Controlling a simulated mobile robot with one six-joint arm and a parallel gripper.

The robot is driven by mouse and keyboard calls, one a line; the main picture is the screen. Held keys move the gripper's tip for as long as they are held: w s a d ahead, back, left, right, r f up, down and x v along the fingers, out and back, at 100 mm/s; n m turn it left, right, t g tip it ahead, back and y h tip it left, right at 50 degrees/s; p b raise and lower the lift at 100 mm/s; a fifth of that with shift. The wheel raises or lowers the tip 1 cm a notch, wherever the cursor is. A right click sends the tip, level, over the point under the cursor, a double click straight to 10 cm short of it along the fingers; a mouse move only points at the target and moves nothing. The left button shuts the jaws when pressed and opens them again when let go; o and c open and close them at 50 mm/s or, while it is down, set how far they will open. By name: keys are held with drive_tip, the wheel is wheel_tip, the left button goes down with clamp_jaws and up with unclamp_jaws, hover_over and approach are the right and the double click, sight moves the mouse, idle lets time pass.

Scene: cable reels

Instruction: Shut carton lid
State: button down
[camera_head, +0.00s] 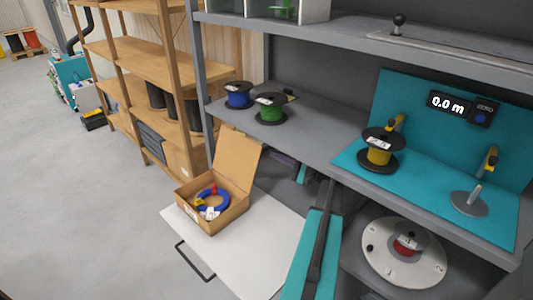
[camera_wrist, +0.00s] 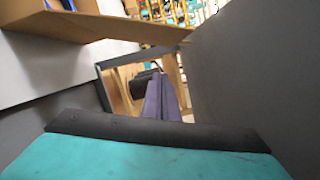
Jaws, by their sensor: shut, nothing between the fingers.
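The brown carton (camera_head: 211,218) stands on a white board in the head view. Its lid (camera_head: 238,160) is open, standing up and leaning back from the far edge. Inside lies a blue cable coil (camera_head: 213,199) with red and yellow pieces and a white label. My gripper (camera_head: 284,160) is partly hidden under the grey shelf, right of the lid and apart from it. In the wrist view its purple-grey fingers (camera_wrist: 162,98) are together and empty. The lid (camera_wrist: 105,25) also shows there, running across the upper left.
The white board (camera_head: 250,255) has free room around the carton. The grey shelf (camera_head: 225,112) above my gripper carries blue (camera_head: 238,95) and green (camera_head: 271,107) reels. A wooden rack (camera_head: 165,75) stands behind the carton. A round turntable (camera_head: 380,262) is at lower right.

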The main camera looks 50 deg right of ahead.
sight(236, 155)
drive_tip(key=w+a+r+p, duration=0.2)
drive_tip(key=w+a, duration=0.3)
drive_tip(key=w, duration=0.4)
drive_tip(key=shift+w+a+r+p, duration=0.2)
drive_tip(key=shift+w+p, duration=0.1)
drive_tip(key=shift+p, duration=0.2)
idle(0.6)
